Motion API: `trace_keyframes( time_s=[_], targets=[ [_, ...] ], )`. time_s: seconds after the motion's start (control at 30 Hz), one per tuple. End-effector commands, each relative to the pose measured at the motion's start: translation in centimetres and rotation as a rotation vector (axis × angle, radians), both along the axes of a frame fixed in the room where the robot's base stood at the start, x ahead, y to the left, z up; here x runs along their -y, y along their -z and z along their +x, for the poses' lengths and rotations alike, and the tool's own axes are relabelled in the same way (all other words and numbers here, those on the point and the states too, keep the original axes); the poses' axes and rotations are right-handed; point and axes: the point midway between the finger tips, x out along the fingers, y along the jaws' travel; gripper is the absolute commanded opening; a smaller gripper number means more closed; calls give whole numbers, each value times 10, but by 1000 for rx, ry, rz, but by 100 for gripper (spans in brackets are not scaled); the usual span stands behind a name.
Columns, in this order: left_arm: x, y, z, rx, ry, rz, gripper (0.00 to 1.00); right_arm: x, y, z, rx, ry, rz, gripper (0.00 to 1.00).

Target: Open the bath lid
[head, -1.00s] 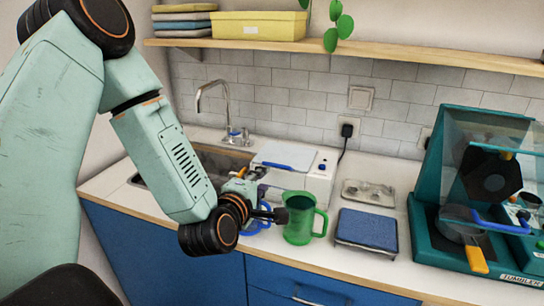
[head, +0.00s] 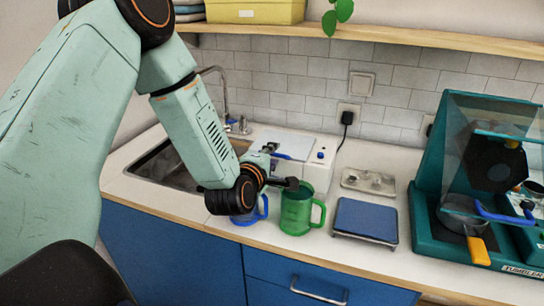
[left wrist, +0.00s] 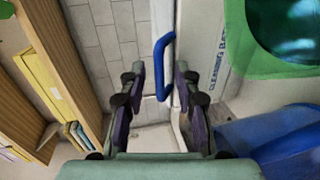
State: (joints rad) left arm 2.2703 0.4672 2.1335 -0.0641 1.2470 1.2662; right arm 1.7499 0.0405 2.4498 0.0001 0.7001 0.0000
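The cleaning bath (head: 318,172) is a white box on the counter below the tiled wall. Its pale lid (head: 296,143) lies flat and closed, with a blue bar handle (head: 282,156) at its front left. My left gripper (head: 266,154) is beside the handle, partly hidden by its own wrist. In the left wrist view, the gripper's fingers (left wrist: 158,88) are spread apart, and the blue handle (left wrist: 163,65) shows in the gap between them, not clamped. The bath's printed side (left wrist: 215,55) is right of it. My right gripper is not in view.
A green mug (head: 296,211) and a blue mug (head: 250,212) stand close in front of the bath. A blue-topped scale (head: 366,219), a metal tray (head: 368,181) and a teal tumbler machine (head: 425,235) are to the right. The sink (head: 165,167) is left.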

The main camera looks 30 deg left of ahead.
Motion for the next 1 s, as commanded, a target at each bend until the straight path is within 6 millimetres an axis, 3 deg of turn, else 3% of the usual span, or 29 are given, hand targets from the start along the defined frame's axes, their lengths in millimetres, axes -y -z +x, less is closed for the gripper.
trace_keyframes(
  time_s=[0.3,0.67,1.0],
  targets=[
    [-2,1,4,0,-1,0,32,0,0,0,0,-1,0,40],
    [-2,1,4,-1,-1,0,1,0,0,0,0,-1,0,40],
    [-2,1,4,-2,0,0,0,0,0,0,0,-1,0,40]
  ],
)
